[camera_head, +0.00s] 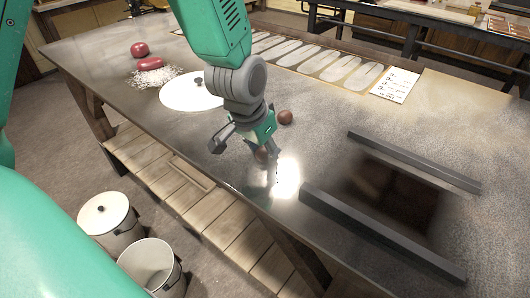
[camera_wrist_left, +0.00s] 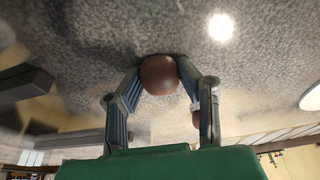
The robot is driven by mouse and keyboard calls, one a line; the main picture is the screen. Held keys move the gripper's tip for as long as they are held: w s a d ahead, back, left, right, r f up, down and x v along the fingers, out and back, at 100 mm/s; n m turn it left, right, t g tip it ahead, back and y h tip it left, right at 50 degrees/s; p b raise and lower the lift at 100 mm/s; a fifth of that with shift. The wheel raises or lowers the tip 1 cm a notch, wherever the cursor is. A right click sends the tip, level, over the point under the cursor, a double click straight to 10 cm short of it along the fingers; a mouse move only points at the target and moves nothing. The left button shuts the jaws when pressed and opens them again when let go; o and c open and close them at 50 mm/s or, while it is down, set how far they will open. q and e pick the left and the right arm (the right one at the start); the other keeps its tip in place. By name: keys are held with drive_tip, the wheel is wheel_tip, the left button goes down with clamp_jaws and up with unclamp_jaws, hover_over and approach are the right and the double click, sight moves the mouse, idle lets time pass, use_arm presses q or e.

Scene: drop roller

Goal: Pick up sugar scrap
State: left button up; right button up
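A small brown ball (camera_head: 261,154), which looks like the scrap, sits between the fingers of my left gripper (camera_head: 264,160), low over the near edge of the metal table. In the left wrist view the brown ball (camera_wrist_left: 159,76) is flanked by both fingertips (camera_wrist_left: 159,72), which appear to touch its sides. Whether it is clear of the tabletop I cannot tell. A second brown ball (camera_head: 285,117) lies on the table just behind the gripper; it also shows partly behind a finger in the left wrist view (camera_wrist_left: 196,119). My right gripper is not in view.
Two dark bars (camera_head: 385,235) lie at the right of the table (camera_head: 330,110). A white disc (camera_head: 190,92) and red lumps by white granules (camera_head: 152,78) are at the left. White bucket (camera_head: 153,262) and lidded bucket (camera_head: 108,215) stand below the near edge.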

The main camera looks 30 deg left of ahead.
sight(263, 149)
use_arm(q)
drive_tip(key=shift+r, duration=0.1)
drive_tip(key=shift+a+r, duration=0.1)
drive_tip(key=shift+r, duration=0.25)
wheel_tip(263, 149, up, 8)
drive_tip(key=shift+f+p, duration=0.1)
drive_tip(key=shift+p, duration=0.65)
drive_tip(key=shift+r, duration=0.65)
